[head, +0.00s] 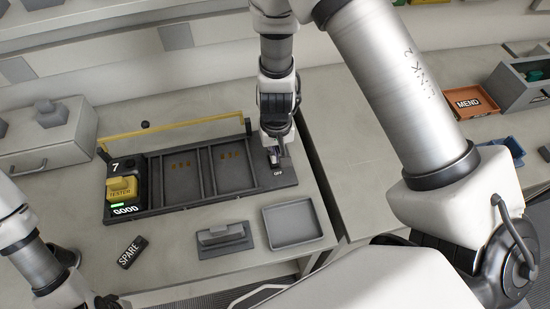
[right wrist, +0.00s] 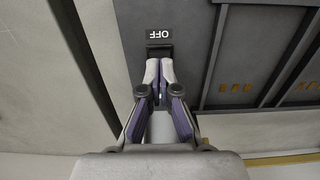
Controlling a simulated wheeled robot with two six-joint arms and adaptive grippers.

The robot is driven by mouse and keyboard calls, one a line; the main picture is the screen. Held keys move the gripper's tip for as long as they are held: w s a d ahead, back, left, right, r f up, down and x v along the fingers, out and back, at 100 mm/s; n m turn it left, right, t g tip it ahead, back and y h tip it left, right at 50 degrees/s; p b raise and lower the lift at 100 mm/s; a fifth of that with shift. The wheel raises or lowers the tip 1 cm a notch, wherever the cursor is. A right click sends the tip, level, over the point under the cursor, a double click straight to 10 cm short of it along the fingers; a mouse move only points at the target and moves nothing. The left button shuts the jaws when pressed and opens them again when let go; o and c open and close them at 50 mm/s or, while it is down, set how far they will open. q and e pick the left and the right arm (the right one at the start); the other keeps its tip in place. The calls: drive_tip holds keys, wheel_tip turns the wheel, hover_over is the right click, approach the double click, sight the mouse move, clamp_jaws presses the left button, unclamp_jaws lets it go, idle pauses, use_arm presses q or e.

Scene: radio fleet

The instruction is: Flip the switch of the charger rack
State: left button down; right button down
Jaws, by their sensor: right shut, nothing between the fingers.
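The dark grey charger rack (head: 205,199) lies on the light worktop, with a yellow bar along its back edge. Its switch (right wrist: 159,52) is a small dark piece beside a label reading OFF, at the rack's right end. My right gripper (right wrist: 160,64) is shut and empty, its fingertips right at the switch; I cannot tell whether they touch it. In the head view the right gripper (head: 269,157) points down and covers most of the switch. In the head view my left arm shows at the lower left, but its fingers are not seen.
A yellow tester (head: 121,188) reading GOOD sits at the rack's left end. A grey tray (head: 292,222), a small grey stand (head: 224,238) and a black SPARE piece (head: 132,252) lie in front. A red MEND tray (head: 468,101) is on the right table.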

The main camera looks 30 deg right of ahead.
drive_tip(key=shift+f+b, duration=1.15)
idle(0.9)
drive_tip(key=shift+r, duration=0.1)
wheel_tip(320, 180, up, 7)
drive_tip(key=p, duration=0.6)
idle(0.4)
